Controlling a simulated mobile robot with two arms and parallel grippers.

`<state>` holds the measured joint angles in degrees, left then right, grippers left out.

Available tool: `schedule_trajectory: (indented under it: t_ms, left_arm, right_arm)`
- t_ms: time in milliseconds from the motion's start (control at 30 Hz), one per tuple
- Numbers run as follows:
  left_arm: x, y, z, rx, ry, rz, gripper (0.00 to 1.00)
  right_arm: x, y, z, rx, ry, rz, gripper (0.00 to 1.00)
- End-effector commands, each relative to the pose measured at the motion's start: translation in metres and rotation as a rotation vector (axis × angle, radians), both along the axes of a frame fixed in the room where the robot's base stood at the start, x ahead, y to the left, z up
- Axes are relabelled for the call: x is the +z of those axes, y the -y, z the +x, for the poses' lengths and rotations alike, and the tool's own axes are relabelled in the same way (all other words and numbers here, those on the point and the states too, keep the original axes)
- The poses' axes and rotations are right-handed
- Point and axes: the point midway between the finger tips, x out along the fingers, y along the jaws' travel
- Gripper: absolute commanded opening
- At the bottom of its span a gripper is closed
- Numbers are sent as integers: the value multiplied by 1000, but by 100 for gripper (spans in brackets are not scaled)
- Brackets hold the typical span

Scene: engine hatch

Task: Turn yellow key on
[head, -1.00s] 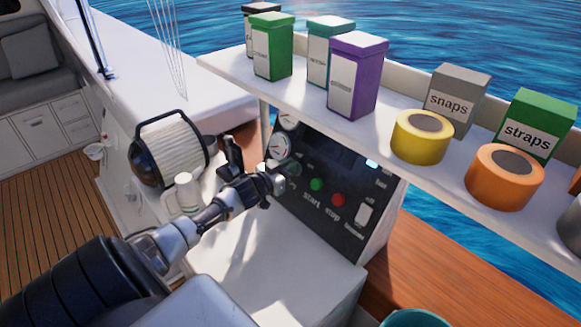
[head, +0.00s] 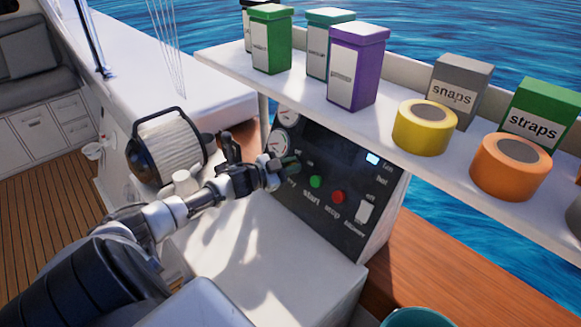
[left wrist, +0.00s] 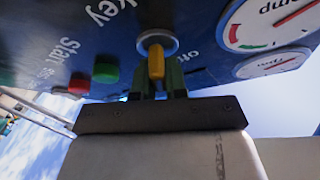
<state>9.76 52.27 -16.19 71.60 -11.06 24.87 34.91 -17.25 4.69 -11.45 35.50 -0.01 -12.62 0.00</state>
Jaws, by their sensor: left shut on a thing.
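The yellow key (left wrist: 156,62) sits in a round metal lock on the dark control panel (left wrist: 200,45), beside the printed word "key". My left gripper (left wrist: 158,82) has its two green fingers on either side of the key and is shut on it. In the head view, my left gripper (head: 287,166) reaches the panel (head: 327,228) just below the gauges and hides the key there. My right gripper is in neither view.
A green button (head: 316,181) and a red button (head: 338,197) sit right of my gripper, with a white switch (head: 365,210) beyond. A shelf (head: 300,98) with boxes and tape rolls overhangs the panel. A white cylindrical filter (head: 168,148) stands left of my arm.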

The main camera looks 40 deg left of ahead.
Motion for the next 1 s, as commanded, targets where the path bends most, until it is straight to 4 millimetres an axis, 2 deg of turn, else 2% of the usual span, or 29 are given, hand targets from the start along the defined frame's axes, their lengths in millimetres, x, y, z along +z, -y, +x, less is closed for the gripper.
schedule_trajectory:
  t_ms: [500, 1000]
  left_arm:
    - [-3, 3, -2, -172, 31, 367, 0]
    - [-4, 4, -2, -222, 40, 473, 0]
  right_arm:
    - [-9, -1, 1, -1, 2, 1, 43]
    - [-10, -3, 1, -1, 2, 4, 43]
